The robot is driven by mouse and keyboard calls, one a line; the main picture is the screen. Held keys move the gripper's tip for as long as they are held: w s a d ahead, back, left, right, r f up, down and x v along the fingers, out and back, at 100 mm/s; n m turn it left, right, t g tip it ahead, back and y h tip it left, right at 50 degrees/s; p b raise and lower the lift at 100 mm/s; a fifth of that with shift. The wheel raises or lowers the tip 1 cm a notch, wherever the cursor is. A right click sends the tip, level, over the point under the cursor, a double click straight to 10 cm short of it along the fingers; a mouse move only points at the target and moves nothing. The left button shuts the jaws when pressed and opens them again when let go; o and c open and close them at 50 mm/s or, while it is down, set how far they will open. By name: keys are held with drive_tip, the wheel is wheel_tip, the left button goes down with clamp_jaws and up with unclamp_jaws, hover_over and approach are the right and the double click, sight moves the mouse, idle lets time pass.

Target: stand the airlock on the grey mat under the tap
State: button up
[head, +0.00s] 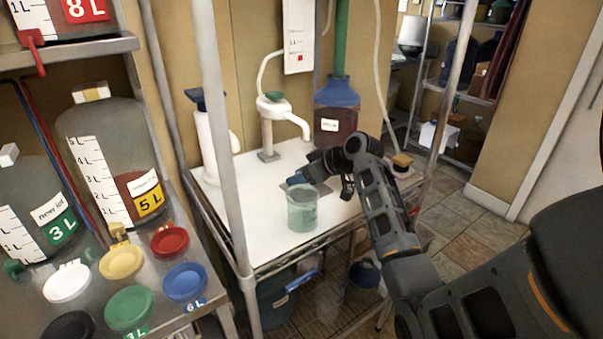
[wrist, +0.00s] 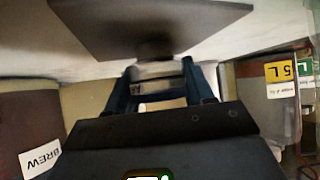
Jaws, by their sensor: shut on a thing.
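The grey mat (head: 285,186) lies on the white table, below the spout of the white tap (head: 272,112). It also shows in the wrist view (wrist: 105,24), which is upside down. My gripper (head: 302,179) reaches in from the right over the mat. In the wrist view, its blue fingers (wrist: 158,80) are shut on the airlock (wrist: 152,70), a pale piece with a dark end towards the mat. The airlock looks upright, its dark end at or very close to the mat; I cannot tell if it touches. In the head view the gripper hides it.
A greenish clear beaker (head: 302,210) stands just in front of the mat. A white dispenser (head: 210,140) stands left of the tap, and a blue-topped jug (head: 335,110) behind. The front left of the white table (head: 250,225) is clear. A metal post rises at left.

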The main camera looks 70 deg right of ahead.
drive_tip(key=shift+f, duration=0.15)
drive_tip(key=o, duration=1.1)
drive_tip(key=shift+r, duration=0.2)
drive_tip(key=b+v, duration=0.1)
drive_tip(key=v, duration=1.1)
